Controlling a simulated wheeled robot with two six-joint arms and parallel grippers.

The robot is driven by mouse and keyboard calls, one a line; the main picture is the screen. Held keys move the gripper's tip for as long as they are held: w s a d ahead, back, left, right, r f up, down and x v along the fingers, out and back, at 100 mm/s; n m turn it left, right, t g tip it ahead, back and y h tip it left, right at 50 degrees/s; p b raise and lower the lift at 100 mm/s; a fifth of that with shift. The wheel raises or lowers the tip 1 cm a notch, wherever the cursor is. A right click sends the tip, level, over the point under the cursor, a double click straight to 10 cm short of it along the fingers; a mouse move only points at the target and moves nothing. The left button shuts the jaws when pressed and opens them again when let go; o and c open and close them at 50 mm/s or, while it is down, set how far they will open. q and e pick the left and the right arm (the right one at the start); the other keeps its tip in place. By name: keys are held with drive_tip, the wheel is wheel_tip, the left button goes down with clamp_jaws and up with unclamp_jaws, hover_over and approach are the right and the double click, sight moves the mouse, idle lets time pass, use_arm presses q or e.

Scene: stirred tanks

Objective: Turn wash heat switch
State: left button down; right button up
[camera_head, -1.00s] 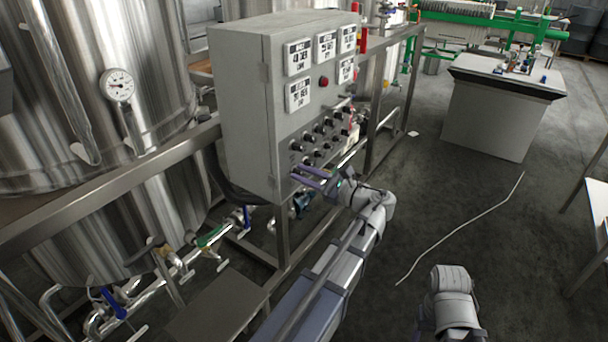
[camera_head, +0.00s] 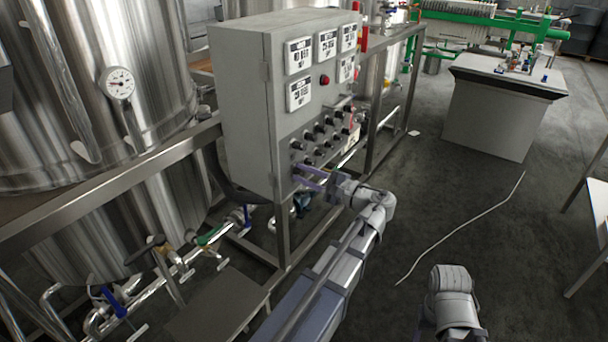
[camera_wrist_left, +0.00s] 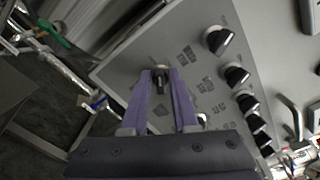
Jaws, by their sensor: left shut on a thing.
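A grey control cabinet (camera_head: 246,110) stands left of centre in the head view, with rows of black knobs (camera_head: 320,128) on its lower front. My left gripper (camera_head: 297,174) is at the lower left corner of that front. In the left wrist view its two purple fingers (camera_wrist_left: 160,78) are shut on a small dark switch knob (camera_wrist_left: 158,80) at the panel's corner, with labels beside it. The fingertips hide part of the switch, and its label cannot be read. Part of my right arm shows at the bottom right; its gripper fingers are not visible.
Several digital displays (camera_head: 299,94) and a red button (camera_head: 324,80) sit above the knobs. More knobs (camera_wrist_left: 236,75) line the panel beside my gripper. Steel tanks (camera_head: 95,90) and a metal frame (camera_head: 100,185) are on the left. The floor (camera_head: 430,215) to the right is mostly open.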

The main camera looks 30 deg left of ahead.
use_arm(q)
drive_tip(key=shift+n, duration=0.3)
drive_tip(key=c, duration=0.9)
unclamp_jaws()
drive_tip(key=d, duration=0.8)
drive_tip(key=shift+s, duration=0.3)
drive_tip(key=shift+a, duration=0.1)
